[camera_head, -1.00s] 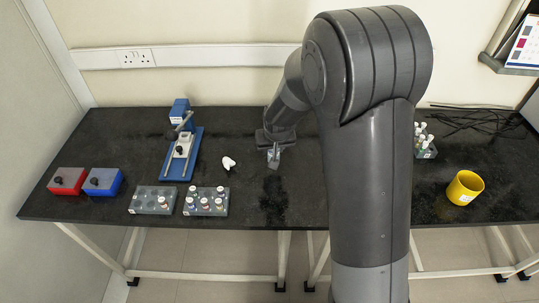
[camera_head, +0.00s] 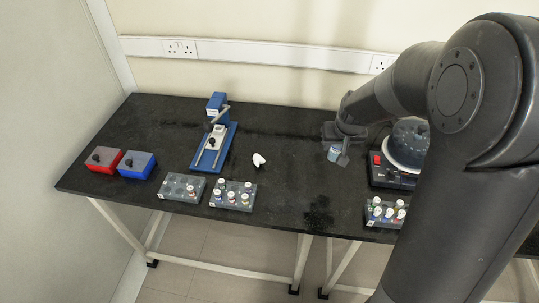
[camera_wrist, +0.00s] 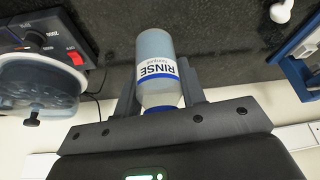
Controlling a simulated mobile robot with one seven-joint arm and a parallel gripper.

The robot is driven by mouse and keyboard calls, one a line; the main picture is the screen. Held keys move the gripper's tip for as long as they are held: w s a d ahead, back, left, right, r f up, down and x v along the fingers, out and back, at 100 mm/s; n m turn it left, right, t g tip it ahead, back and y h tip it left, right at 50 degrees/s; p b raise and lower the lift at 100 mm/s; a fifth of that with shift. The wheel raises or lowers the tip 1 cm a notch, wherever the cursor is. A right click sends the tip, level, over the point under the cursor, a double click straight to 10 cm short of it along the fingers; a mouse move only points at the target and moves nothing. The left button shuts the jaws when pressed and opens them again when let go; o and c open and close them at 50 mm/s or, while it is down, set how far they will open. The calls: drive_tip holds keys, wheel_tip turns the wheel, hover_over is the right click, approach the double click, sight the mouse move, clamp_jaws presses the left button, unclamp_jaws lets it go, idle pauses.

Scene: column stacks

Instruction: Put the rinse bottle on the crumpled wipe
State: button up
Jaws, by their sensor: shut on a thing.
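The rinse bottle (camera_wrist: 157,62) is pale and translucent with a "RINSE" label and a blue cap end. My gripper (camera_wrist: 157,100) is shut on it, one finger on each side, in the wrist view. In the head view the bottle (camera_head: 334,154) hangs beneath my gripper (camera_head: 340,150) over the bench, right of the wipe; the exact height is hard to tell. The crumpled wipe (camera_head: 259,160) is a small white lump on the black bench, between the blue device and my gripper. Part of it also seems to show at the top right of the wrist view (camera_wrist: 281,11).
A blue device (camera_head: 213,148) stands left of the wipe. Red (camera_head: 124,161) and blue (camera_head: 138,166) boxes sit further left. Vial racks (camera_head: 232,197) line the front edge. A machine with a red switch (camera_head: 391,172) is on the right. The bench around the wipe is clear.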

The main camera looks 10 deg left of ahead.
drive_tip(key=w+a+r, duration=0.2)
drive_tip(key=a+r, duration=0.2)
drive_tip(key=a, duration=0.8)
hover_over(258, 156)
wheel_tip(258, 156, down, 7)
drive_tip(key=shift+f, duration=2.15)
drive_tip(key=o, duration=1)
drive_tip(key=shift+f, duration=0.1)
drive_tip(key=v, duration=1.2)
drive_tip(key=shift+d, duration=0.1)
